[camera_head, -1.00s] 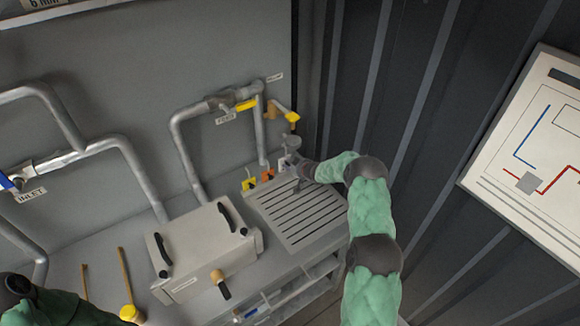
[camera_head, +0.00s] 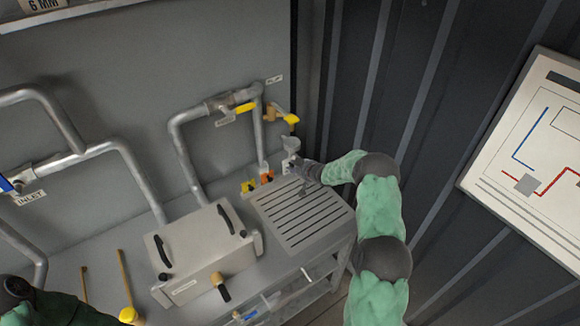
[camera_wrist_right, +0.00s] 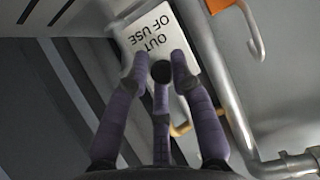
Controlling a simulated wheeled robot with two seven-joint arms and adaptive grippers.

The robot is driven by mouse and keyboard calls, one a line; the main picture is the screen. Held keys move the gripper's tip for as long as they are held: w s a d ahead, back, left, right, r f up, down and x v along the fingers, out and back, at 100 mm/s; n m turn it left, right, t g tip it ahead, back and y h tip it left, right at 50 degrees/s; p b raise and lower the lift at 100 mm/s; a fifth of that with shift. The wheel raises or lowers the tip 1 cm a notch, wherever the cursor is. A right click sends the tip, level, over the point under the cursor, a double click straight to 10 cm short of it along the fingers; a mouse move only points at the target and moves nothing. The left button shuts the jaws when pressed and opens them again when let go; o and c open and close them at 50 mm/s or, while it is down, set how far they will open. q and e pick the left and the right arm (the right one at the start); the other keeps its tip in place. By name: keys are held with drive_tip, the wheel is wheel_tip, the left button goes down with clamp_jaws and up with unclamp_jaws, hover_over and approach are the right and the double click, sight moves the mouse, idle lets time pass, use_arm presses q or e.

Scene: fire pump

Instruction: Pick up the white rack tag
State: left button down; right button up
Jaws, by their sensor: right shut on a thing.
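The white rack tag (camera_wrist_right: 152,36) reads "OUT OF USE" upside down in the right wrist view. It lies at the fingertips of my right gripper (camera_wrist_right: 161,72), which is shut on it, and the fingers cover its near part. In the head view the white tag (camera_head: 288,167) is a small pale patch beside my right gripper (camera_head: 299,176), right of the orange tag (camera_head: 267,177) and yellow tag (camera_head: 249,186). Whether it still touches its hook cannot be told. My left gripper is not in view; only part of my left arm shows at the lower left.
A slotted drain plate (camera_head: 302,217) lies on the bench below my right gripper. A grey box with black handles (camera_head: 205,257) stands to its left. Pipes with a yellow-handled valve (camera_head: 245,108) rise behind. A dark corrugated wall is close on the right.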

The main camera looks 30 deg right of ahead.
drive_tip(key=s+b, duration=0.1)
drive_tip(key=s, duration=0.2)
drive_tip(key=s+r+b, duration=0.1)
drive_tip(key=s, duration=0.7)
drive_tip(key=shift+s+d+r+b, duration=0.1)
drive_tip(key=shift+d+r+b, duration=0.1)
drive_tip(key=shift+b, duration=0.2)
